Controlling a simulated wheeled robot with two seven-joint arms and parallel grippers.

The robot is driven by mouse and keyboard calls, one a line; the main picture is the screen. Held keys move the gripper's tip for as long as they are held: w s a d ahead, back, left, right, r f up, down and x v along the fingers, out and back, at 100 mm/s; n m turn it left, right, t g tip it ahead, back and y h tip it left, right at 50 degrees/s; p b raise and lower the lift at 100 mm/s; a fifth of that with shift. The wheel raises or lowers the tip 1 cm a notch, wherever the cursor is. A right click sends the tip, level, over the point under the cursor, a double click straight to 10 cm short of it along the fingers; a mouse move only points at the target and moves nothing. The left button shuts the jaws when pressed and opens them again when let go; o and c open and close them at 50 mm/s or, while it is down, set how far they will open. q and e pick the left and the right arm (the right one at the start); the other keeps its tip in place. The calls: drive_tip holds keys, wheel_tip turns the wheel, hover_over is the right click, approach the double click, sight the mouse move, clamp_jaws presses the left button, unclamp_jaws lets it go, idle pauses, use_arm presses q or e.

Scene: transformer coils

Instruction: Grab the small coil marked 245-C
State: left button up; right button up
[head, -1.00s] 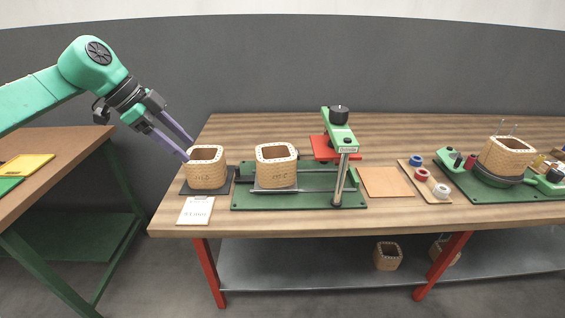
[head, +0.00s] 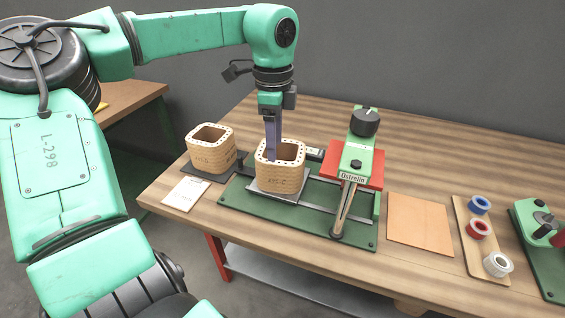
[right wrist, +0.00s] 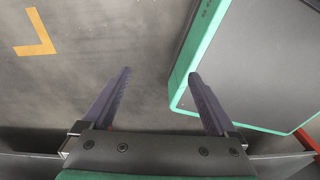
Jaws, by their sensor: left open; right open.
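A tan, hollow square coil (head: 280,174) stands on a grey plate on the green fixture in the head view; its small marking appears to end in C. A similar coil (head: 211,152) stands to its left on a dark pad, its marking hard to read. My left gripper (head: 272,154) points down at the middle coil, open, its finger tips at the coil's top opening. One finger overlaps the other, so I cannot tell whether they straddle a wall. My right gripper (right wrist: 158,90) is open and empty above the floor in the right wrist view.
The green fixture (head: 235,197) carries a post with a red plate (head: 372,170) and black knob right of the middle coil. A white card (head: 186,194), an orange-brown sheet (head: 420,224) and a board with tape rolls (head: 478,229) lie on the wooden table.

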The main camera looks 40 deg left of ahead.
sight(278, 162)
use_arm(q)
wheel_tip(278, 162, down, 7)
drive_tip(key=shift+w+d+r+p, duration=0.15)
drive_tip(key=shift+p, duration=0.45)
drive_tip(key=shift+w+f, duration=0.1)
drive_tip(key=shift+f, duration=0.1)
drive_tip(key=shift+c, duration=0.9)
clamp_jaws()
use_arm(e)
drive_tip(key=shift+w+d+r, duration=0.25)
drive_tip(key=shift+w+r, duration=0.1)
drive_tip(key=shift+w, duration=0.1)
drive_tip(key=shift+w+d+r, duration=0.2)
drive_tip(key=shift+w+r, duration=0.1)
drive_tip(key=shift+w, duration=0.15)
use_arm(q)
drive_tip(key=shift+r, duration=0.1)
